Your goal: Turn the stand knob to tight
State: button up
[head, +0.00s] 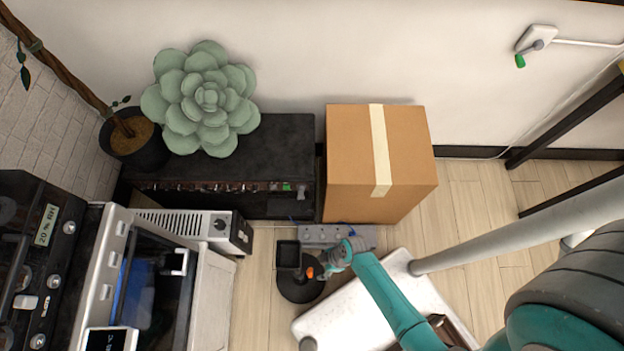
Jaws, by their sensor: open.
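A black stand (300,292) with a round base stands on the floor in the lower middle of the head view. A dark square part (288,252) sits at its top left. A small orange knob (310,272) shows on the stand's right side. My gripper (322,268) is just right of the knob, pointing at it from the right. Its jaws are open. At this size I cannot tell whether the fingers are around the knob or only beside it. The knob's tight or loose marking is too small to see.
A grey power strip (320,234) lies behind the stand. A taped cardboard box (350,150) and a black cabinet (270,155) stand against the wall. A white heater (190,222) and a white-framed machine (210,290) are at left. Wooden floor is clear right of the box.

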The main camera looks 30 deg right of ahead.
jog(key=x, duration=0.9)
jog(key=shift+a+f, duration=0.1)
jog(key=shift+f, duration=0.15)
jog(key=c, duration=1.1)
jog(key=shift+g+y, duration=0.4)
jog(key=shift+g, duration=0.3)
jog(key=shift+c, duration=0.2)
jog(key=o, duration=1.1)
jog(key=shift+o, duration=0.2)
jog(key=shift+r, duration=0.1)
jog(key=v, duration=1.1)
jog(key=shift+d+r, duration=0.3)
